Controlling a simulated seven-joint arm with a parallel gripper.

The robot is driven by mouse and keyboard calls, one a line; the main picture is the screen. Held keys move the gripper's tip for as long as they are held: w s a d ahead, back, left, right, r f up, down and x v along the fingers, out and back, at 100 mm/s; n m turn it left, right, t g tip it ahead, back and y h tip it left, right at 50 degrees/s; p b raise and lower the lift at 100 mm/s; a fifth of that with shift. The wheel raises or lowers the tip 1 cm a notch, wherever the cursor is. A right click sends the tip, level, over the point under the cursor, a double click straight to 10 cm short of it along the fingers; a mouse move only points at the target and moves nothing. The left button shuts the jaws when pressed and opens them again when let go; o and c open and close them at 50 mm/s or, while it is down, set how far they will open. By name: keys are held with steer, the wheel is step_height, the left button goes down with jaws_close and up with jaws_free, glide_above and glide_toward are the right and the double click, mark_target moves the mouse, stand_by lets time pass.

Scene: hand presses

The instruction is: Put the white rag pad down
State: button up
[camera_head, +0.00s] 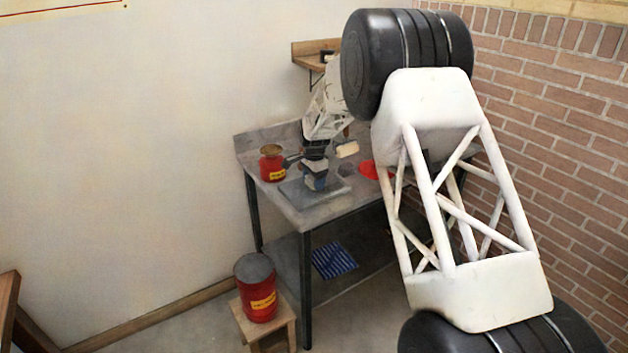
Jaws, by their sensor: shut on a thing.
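My gripper (317,178) is small in this view, pointing down at the end of my arm, over the grey plate (339,194) on the workbench. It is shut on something. The held thing is too small and too hidden to make out clearly; I take it to be the white rag pad. A pale cream block (347,149) shows just right of my wrist; I cannot tell whether it is the pad or another part. I cannot tell whether the held thing touches the plate.
On the workbench (300,215), a red can (272,164) stands at the left and a flat red thing (369,169) lies right of my gripper. A larger red drum (256,288) sits on a wooden stool (272,335). A blue striped cloth (334,260) lies on the lower shelf. My arm hides the bench's right side.

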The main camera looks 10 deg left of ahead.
steer(key=shift+f, duration=0.15)
steer(key=o, duration=1)
steer(key=shift+r, duration=6.15)
